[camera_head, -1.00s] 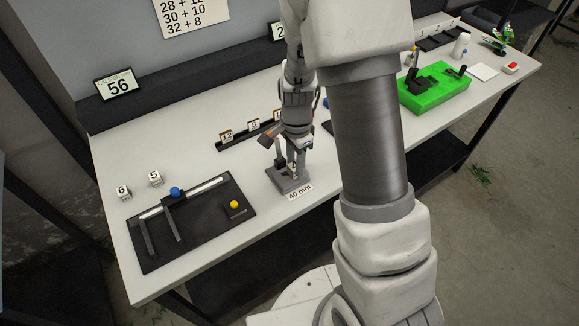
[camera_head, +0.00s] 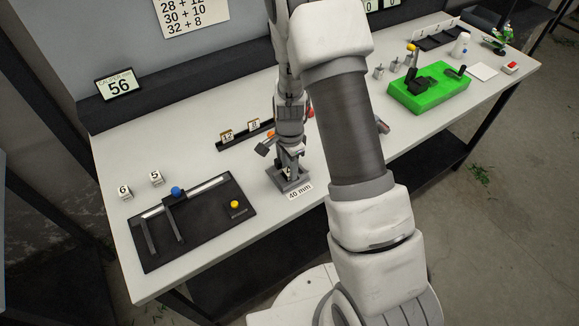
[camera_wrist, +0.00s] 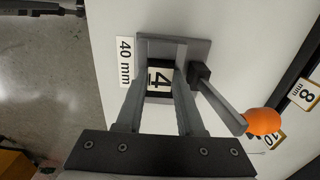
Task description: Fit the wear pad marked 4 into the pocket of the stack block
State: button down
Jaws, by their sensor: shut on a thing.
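The wear pad marked 4 (camera_wrist: 159,78) shows its black-edged white face between my fingers in the wrist view. My gripper (camera_wrist: 162,62) is shut on the pad, and it also shows in the head view (camera_head: 289,168). The grey stack block (camera_wrist: 198,47) lies right at the fingertips, and in the head view (camera_head: 281,184) it stands on the table under my gripper. The pad overlaps the block in the wrist view; its pocket is hidden, so I cannot tell how deep the pad sits.
A lever with an orange ball (camera_wrist: 262,121) rises close beside my right finger. A "40 mm" label (camera_head: 300,191) lies by the block. A rack with tags (camera_head: 232,142) stands behind, a black gauge tray (camera_head: 220,222) to the left, a green fixture (camera_head: 440,92) to the right.

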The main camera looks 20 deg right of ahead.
jog(key=shift+s+f+b, duration=0.3)
jog(key=shift+f+b, duration=0.2)
jog(key=shift+f, duration=0.15)
jog(key=c, duration=0.5)
grip_release()
jog(key=shift+f, duration=0.15)
jog(key=shift+r+p, duration=0.75)
jog(key=shift+r, duration=0.05)
jog(key=s+r+n+t, duration=0.1)
jog(key=s+r+n, duration=0.2)
jog(key=r, duration=1)
jog(key=s+r+n+t, duration=0.1)
jog(key=s+r+n, duration=0.25)
jog(key=r, duration=0.95)
jog(key=shift+s+r+n+t, duration=0.6)
jog(key=shift+s+r+n, duration=0.65)
jog(key=shift+s, duration=1)
jog(key=shift+s+r+n+t, duration=0.6)
jog(key=shift+s+r+n, duration=0.7)
jog(key=shift+s, duration=0.9)
jog(key=shift+s+r+n+t, duration=0.6)
jog(key=shift+s+r+n, duration=0.65)
jog(key=shift+s, duration=1)
jog(key=shift+f, duration=0.2)
